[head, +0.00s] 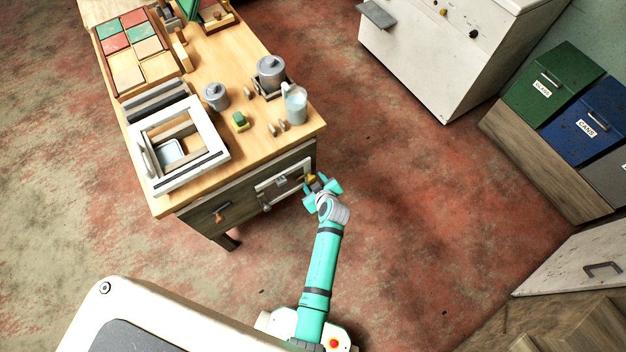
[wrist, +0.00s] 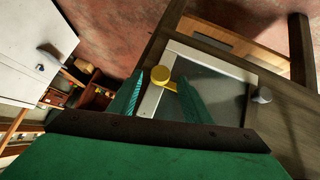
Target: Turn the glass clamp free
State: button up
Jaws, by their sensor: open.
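The glass clamp (wrist: 160,75) is a small yellow round knob with a short flat tab. It sits at the light frame's edge, and its tab reaches over the grey glass pane (wrist: 218,92). In the head view, the clamp (head: 311,178) shows as a yellow spot at the table's front right. My gripper (wrist: 159,84) is open, with its green fingers on either side of the clamp in the picture. I cannot tell whether they touch it. In the head view, my gripper (head: 322,184) is close against the framed pane (head: 284,184) and partly hides its right end.
The wooden table (head: 255,135) carries a white frame (head: 205,165), a glass jug (head: 294,103), grey canisters and a tile tray. A grey knob (wrist: 263,96) stands out at the pane's far edge. Red floor to the right is clear.

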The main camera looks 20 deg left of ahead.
jog(key=shift+x, duration=1)
jog(key=c, duration=1)
jog(key=shift+c, duration=0.2)
